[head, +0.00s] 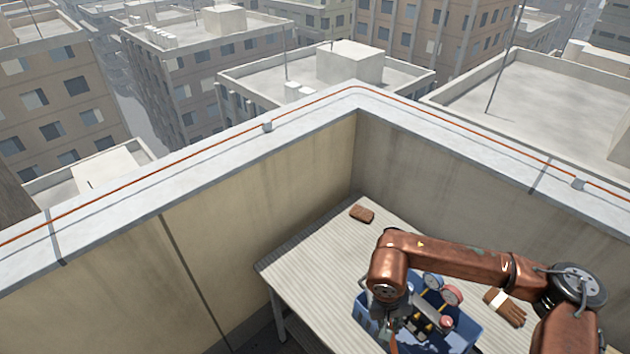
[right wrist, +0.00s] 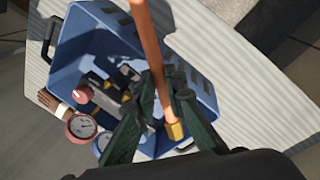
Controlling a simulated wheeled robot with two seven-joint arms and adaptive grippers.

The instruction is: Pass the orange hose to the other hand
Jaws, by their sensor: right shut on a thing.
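The orange hose (right wrist: 150,55) runs between the green fingers of my right gripper (right wrist: 164,85) in the right wrist view, and the fingers are shut on it. A brass fitting (right wrist: 175,131) shows at the hose's near end; its other end runs out of the top of that view. In the head view my right gripper (head: 393,322) points down over the blue case, and only a short bit of hose (head: 393,346) shows at the bottom edge. My left gripper is not in view.
A blue open case (head: 463,338) with gauges (head: 452,294) and fittings stands on a slatted table (head: 310,262). A brown glove (head: 505,306) lies right of it, a small brown object (head: 362,213) at the table's far end. Parapet walls (head: 260,190) enclose the corner. The table's left part is clear.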

